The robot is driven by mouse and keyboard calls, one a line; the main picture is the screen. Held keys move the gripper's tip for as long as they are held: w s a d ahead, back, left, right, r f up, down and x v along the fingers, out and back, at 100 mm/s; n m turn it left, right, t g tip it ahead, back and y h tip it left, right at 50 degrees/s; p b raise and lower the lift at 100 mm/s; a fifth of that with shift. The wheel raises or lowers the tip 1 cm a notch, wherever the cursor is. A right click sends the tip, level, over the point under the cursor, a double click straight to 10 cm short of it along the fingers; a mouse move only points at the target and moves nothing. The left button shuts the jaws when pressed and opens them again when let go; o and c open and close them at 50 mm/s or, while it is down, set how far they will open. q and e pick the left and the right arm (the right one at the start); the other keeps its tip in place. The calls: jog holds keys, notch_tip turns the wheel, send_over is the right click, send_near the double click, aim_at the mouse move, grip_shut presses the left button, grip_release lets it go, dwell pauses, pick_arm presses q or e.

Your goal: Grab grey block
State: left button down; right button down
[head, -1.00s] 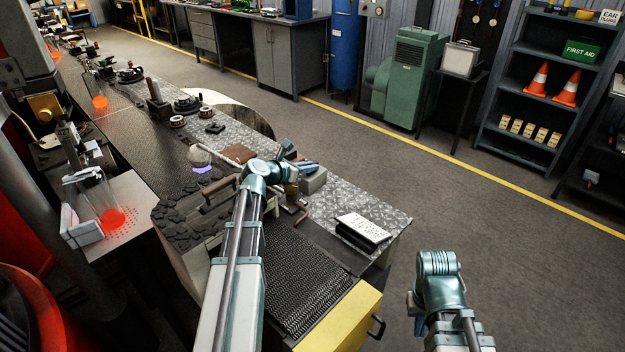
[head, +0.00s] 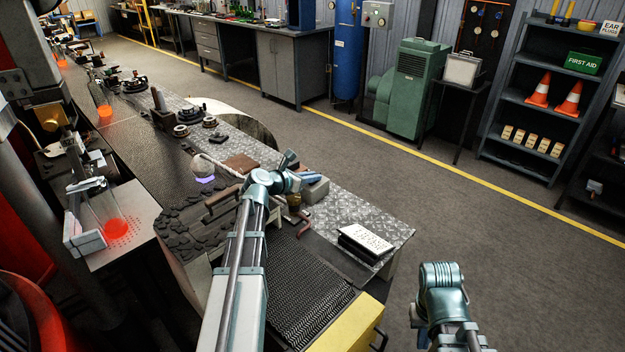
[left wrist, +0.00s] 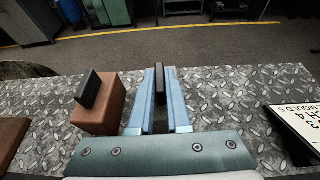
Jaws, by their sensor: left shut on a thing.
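The grey block (head: 315,190) is on or just above the patterned metal plate of the bench in the head view, right beside my left gripper (head: 308,178). In the left wrist view my left gripper (left wrist: 160,84) has its two blue fingers closed on a thin dark upright tab (left wrist: 161,82). This appears to belong to the grey block, whose body is hidden below the fingers. I cannot tell whether the block is lifted. My right arm (head: 442,295) is at the lower right of the head view; its gripper is not visible.
A brown block (left wrist: 100,108) with a black tab stands close left of my left gripper in the wrist view. A lettered white plate (head: 366,240) lies towards the bench's near end. Bare patterned plate (left wrist: 225,95) lies right of the fingers. A yellow drawer (head: 345,325) is at the front.

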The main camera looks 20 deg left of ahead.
pick_arm(q)
notch_tip(320, 180, up, 10)
jog(key=p, duration=0.9)
jog(key=shift+p, duration=0.3)
